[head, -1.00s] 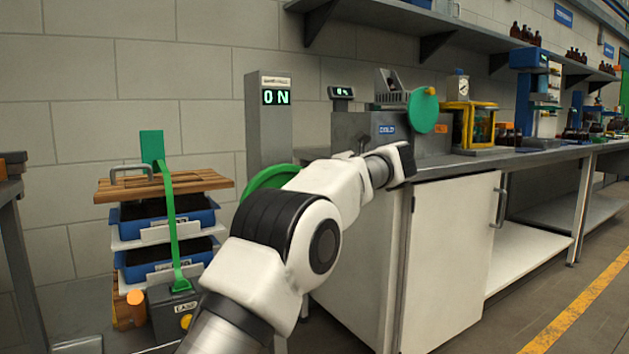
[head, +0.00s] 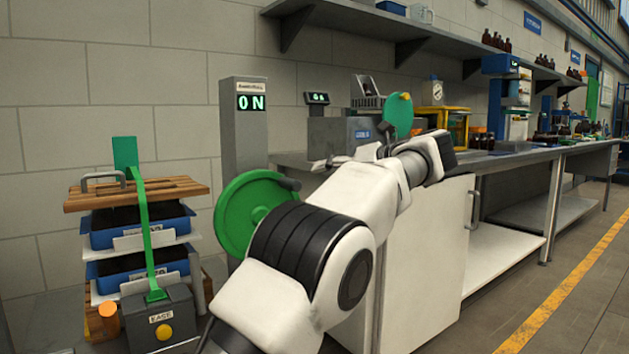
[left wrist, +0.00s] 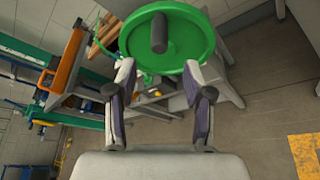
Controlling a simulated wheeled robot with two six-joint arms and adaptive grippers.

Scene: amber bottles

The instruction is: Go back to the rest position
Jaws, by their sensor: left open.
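My left arm comes in from the bottom of the head view, and its gripper (head: 386,138) is at the far end, partly hidden by the wrist, in front of the bench. In the left wrist view the two fingers of my left gripper (left wrist: 160,105) are spread apart with nothing between them. The green handwheel (head: 232,218) stands on the grey post left of my arm. In the left wrist view the handwheel (left wrist: 185,40) with its dark knob lies beyond the fingertips, apart from them as far as I can tell. My right gripper does not show.
The grey post (head: 243,140) reads "ON". A bench (head: 500,161) with a white cabinet (head: 425,260) runs along the wall to the right. A stack of blue trays (head: 110,238) under a wooden board (head: 180,187) stands left. Open floor (head: 480,310) lies at the right.

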